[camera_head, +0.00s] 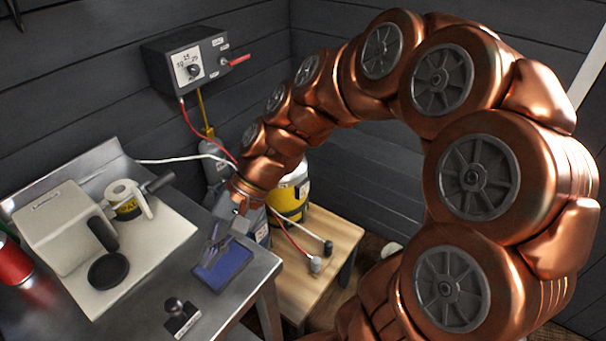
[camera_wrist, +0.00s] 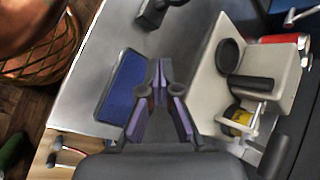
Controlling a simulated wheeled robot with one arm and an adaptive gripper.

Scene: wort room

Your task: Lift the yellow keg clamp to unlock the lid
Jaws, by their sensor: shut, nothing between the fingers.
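A keg with a yellow band (camera_head: 290,195) stands on the wooden bench behind my arm and is partly hidden by it. A thin upright yellow bar (camera_head: 203,112) rises above a grey metal vessel (camera_head: 215,165) near the wall; I cannot tell whether this bar is the keg clamp. The lid is not clearly visible. My gripper (camera_head: 214,240) points down over the metal counter, beside the blue pad (camera_head: 226,264), apart from the keg. In the wrist view my gripper (camera_wrist: 160,68) has its fingertips together, empty, next to the blue pad (camera_wrist: 123,88).
A beige machine (camera_head: 62,225) with a tape roll (camera_head: 125,205) and a stamp (camera_head: 182,315) stand on the counter. A grey control box (camera_head: 187,62) hangs on the wall, with cables running down. The wooden bench (camera_head: 335,235) has some free room.

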